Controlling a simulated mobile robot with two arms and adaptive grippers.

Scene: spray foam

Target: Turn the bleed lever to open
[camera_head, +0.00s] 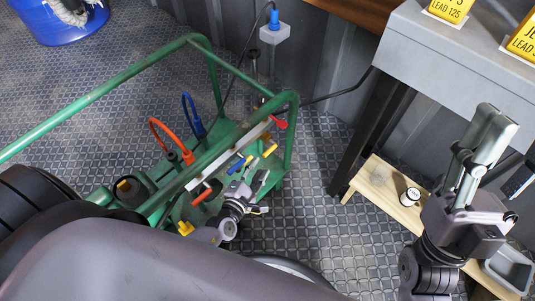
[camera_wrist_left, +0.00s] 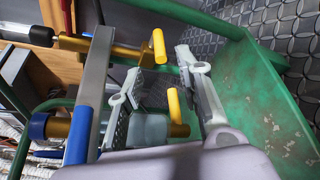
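The green-framed machine (camera_head: 205,98) carries a pale bar with red, blue and yellow levers. My left gripper (camera_head: 254,178) is at its right end, beside the yellow levers (camera_head: 269,151). In the left wrist view, my left gripper (camera_wrist_left: 160,66) is open, with a finger on each side of a yellow lever (camera_wrist_left: 175,108). I see no clear contact with it. Another yellow lever (camera_wrist_left: 158,46) stands further up, and a blue lever (camera_wrist_left: 78,135) is at the left. No label shows which is the bleed lever. My right gripper (camera_head: 483,145) is raised away from the machine; its finger gap is unclear.
A grey table (camera_head: 425,55) with yellow signs stands at the upper right. A low wooden shelf (camera_head: 370,190) bears a white cup (camera_head: 410,196). A blue drum (camera_head: 60,25) is at the far left. Patterned floor lies clear between machine and shelf.

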